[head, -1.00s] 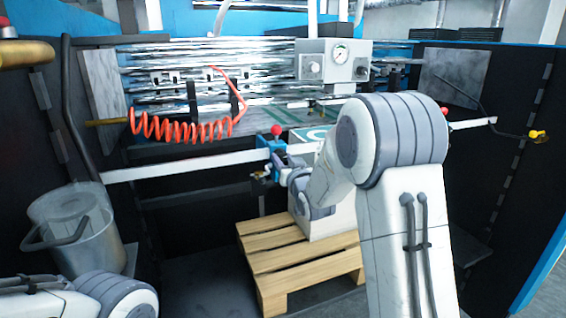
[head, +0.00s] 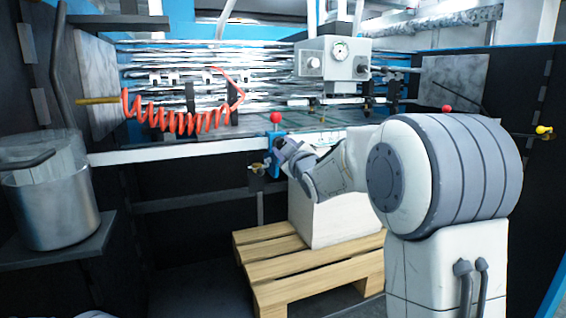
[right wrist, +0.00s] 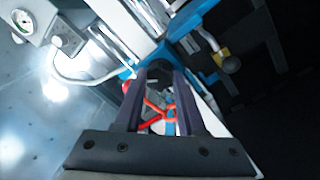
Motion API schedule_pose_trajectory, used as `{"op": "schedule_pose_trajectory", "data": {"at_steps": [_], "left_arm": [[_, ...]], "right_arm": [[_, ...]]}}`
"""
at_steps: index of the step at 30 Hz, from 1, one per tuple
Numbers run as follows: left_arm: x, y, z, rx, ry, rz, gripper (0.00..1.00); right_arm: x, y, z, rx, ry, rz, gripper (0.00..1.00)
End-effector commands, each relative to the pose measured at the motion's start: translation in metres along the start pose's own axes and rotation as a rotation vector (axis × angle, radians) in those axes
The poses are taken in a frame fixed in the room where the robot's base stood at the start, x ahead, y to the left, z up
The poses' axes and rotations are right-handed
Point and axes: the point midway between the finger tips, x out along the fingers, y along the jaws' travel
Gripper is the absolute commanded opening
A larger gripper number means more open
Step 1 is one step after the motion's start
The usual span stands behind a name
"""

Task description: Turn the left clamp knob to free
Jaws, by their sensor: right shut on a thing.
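The left clamp is a blue block (head: 273,160) with a red ball (head: 276,117) above it, on the front rail of the machine in the head view. My right gripper (head: 283,146) reaches it from the right, its fingertips at the block. In the right wrist view the two dark fingers (right wrist: 158,82) are closed on a dark round knob (right wrist: 158,68) beside the blue clamp body (right wrist: 126,73). The fingers cover part of the knob, so its turn angle cannot be told. My left gripper is out of view.
A brass fitting (head: 257,169) sits just left of the clamp; it also shows in the wrist view (right wrist: 228,63). An orange coiled hose (head: 180,118) hangs above the rail. A white box (head: 325,215) on a pallet (head: 290,268) stands below. A metal bucket (head: 50,205) stands left.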

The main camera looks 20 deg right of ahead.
Motion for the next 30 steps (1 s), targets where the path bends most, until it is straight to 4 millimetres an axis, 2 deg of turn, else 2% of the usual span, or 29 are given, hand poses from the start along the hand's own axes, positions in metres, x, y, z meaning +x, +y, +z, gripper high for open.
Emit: {"op": "schedule_pose_trajectory", "data": {"at_steps": [1,12,21,30], "left_arm": [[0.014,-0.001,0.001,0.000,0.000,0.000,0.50],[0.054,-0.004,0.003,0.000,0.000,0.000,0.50],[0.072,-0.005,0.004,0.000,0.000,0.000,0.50],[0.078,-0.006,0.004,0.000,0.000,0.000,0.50]], "right_arm": [[-0.001,-0.004,0.005,-0.045,0.004,0.002,0.00],[-0.001,-0.002,0.004,-0.379,0.022,-0.002,0.00],[0.000,-0.001,0.003,-0.568,0.033,-0.006,0.00],[0.000,0.000,0.002,-0.653,0.038,-0.008,0.00]]}}
